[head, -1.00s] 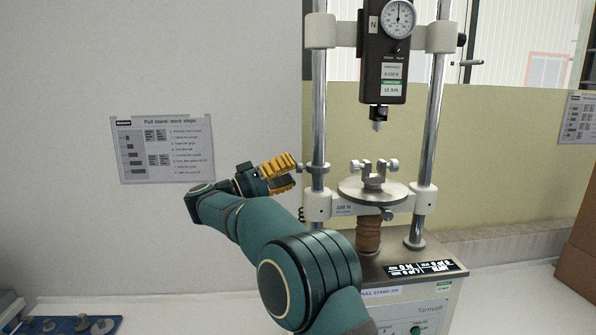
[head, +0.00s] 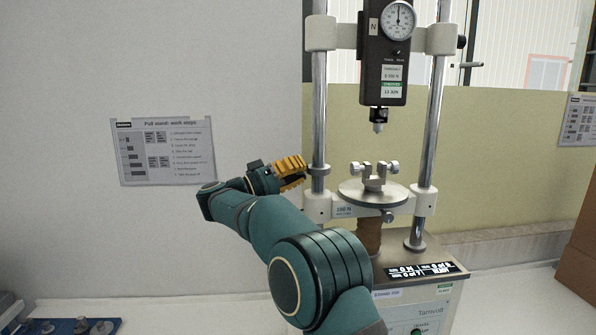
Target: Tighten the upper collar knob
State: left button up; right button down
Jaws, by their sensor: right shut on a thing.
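The pull stand has two upright steel columns. A small collar (head: 319,170) sits around the left column (head: 319,110), above the white lower crosspiece block (head: 317,207). My right gripper (head: 292,172), with yellow ribbed fingers, is at the left side of this collar. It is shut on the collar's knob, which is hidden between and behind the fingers. My left gripper is not in view.
A force gauge with a dial (head: 398,22) hangs between the columns above a round plate (head: 373,194) with a forked clamp. A blue tray (head: 75,326) with metal parts is at the lower left. A brown box (head: 577,255) stands at the right edge.

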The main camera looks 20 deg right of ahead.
pick_arm(q)
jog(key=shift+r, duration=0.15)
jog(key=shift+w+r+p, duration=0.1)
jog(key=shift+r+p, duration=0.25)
jog(key=shift+p, duration=0.15)
pick_arm(e)
jog(key=shift+r+m, duration=0.15)
jog(key=shift+m, duration=0.55)
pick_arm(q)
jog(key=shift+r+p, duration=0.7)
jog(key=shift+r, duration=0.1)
pick_arm(e)
jog(key=m+g+h, duration=0.1)
jog(key=m, duration=0.1)
jog(key=shift+m, duration=0.3)
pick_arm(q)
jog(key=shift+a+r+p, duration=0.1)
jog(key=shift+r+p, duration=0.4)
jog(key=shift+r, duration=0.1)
pick_arm(e)
jog(key=shift+m+g, duration=1.6)
jog(key=shift+m, duration=1)
jog(key=c, duration=0.8)
grip_release()
jog(key=shift+d, duration=0.1)
jog(key=shift+c, duration=0.2)
